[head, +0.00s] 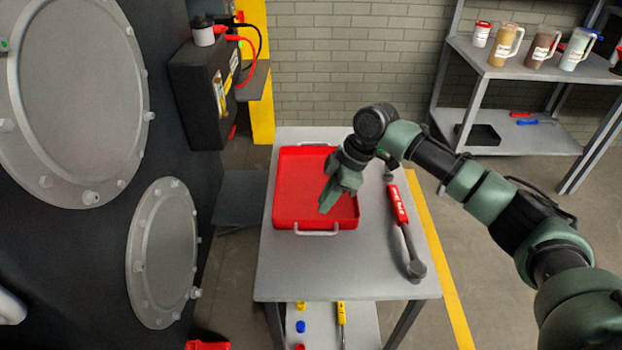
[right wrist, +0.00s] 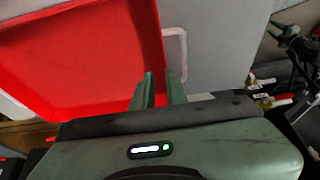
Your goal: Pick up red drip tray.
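The red drip tray (head: 296,188) lies flat on the grey table. It has a pale wire handle (head: 317,233) at its near side and another at its far side. My right gripper (head: 330,201) is over the near right part of the tray. In the right wrist view, the tray (right wrist: 80,55) fills the left, and its handle (right wrist: 178,48) is just beyond the fingertips. My right gripper (right wrist: 160,80) is open and empty, a gap between its fingers. What looks like my left gripper (right wrist: 274,32) is small at the upper right, its green fingers apart, away from the tray.
A red-handled tool (head: 401,222) lies on the table (head: 335,280) right of the tray. Dark machinery with round covers (head: 160,250) stands at left. A shelf (head: 520,70) with jugs is at the back right. The table's near part is clear.

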